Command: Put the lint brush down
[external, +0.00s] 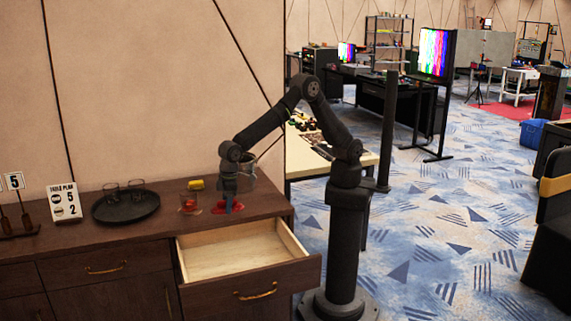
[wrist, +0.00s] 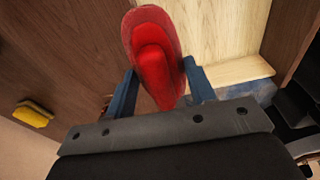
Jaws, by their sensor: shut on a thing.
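The lint brush (wrist: 152,62) is red with an oval head and fills the space between my fingers in the wrist view. My gripper (wrist: 160,80) is shut on it, with one blue finger on each side. In the external view my gripper (external: 229,198) points down over the front part of the dresser top, behind the open drawer. The red of the lint brush (external: 236,208) shows at the fingertips, close to the top. I cannot tell whether it touches the surface.
The open drawer (external: 290,243) looks empty. A dark round tray (external: 126,214) with glasses, a sign (external: 64,203) and a number stand (external: 15,182) are farther left.

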